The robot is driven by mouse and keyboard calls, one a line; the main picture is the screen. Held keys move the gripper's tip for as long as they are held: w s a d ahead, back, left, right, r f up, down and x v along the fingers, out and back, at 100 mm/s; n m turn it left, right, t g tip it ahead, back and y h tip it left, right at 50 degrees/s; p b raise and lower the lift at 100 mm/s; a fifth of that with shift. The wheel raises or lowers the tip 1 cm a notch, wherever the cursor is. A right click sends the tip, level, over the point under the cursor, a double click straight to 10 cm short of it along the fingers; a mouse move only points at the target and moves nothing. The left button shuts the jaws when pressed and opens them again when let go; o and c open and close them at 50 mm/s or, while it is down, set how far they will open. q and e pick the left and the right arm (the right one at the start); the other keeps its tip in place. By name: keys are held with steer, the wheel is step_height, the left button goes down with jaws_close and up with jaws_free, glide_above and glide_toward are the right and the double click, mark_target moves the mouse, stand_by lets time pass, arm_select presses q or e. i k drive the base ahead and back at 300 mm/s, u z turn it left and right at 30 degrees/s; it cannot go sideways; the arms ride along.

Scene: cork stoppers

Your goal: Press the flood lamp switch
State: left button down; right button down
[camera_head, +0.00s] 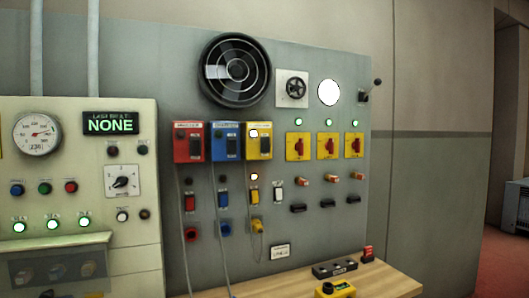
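No label reading "flood lamp" is legible, so I cannot tell which control is its switch. A bright white round lamp (328,92) glows at the upper right of the grey panel (330,235). A lever with a dark knob (377,82) sticks out at the panel's right edge. Below is a row of yellow plates with red rotary switches (298,147). Rocker switches sit lower: a red one (190,202), a yellow one (255,197) and a black-and-white one (278,193). Neither of my grippers is in view.
A wooden bench top (385,282) juts out below the panel, with a black block (334,269), a red block (368,253) and a yellow box with a black button (335,289). A cream console (135,258) stands at left. Open floor shows at far right.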

mark_target(266, 147)
steer(key=k, duration=1.35)
steer(key=z, duration=0.5)
steer(key=i, duration=0.75)
steer(key=z, duration=0.5)
steer(key=i, duration=1)
steer(key=u, duration=0.85)
steer(key=i, duration=0.5)
steer(key=u, duration=0.35)
